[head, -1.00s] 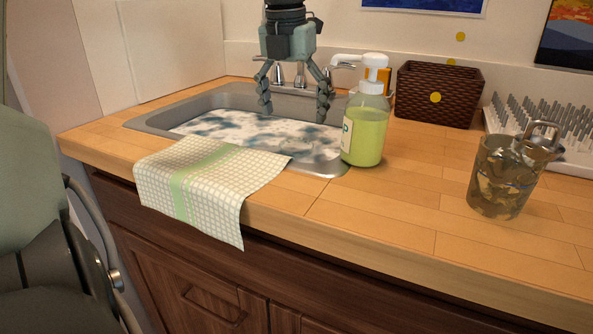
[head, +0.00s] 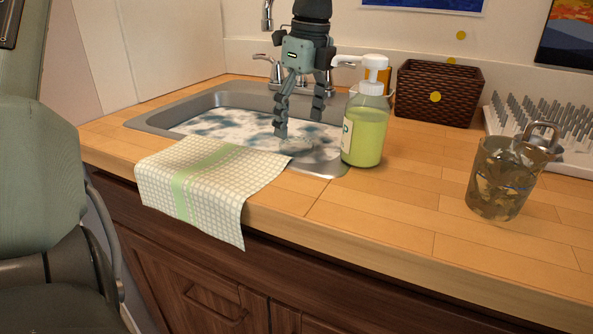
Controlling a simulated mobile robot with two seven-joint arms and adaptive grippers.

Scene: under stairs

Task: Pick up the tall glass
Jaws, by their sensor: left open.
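My left gripper (head: 299,125) points down over the sink, its fingers apart and empty, with the tips close to the sudsy water. Below and beside the tips there is a faint clear shape in the suds, too indistinct to tell as a glass. A see-through glass vessel (head: 497,188) stands upright on the counter at the right, with a metal loop showing at its top. I cannot tell whether it is the tall glass. My left gripper is well to the left of it. My right gripper is out of view.
The sink (head: 160,122) holds foamy water. A green soap bottle (head: 365,137) stands at its right rim, close to my left gripper. A checked towel (head: 205,180) hangs over the front edge. A wicker basket (head: 437,95) and spiked drying rack (head: 568,125) stand behind.

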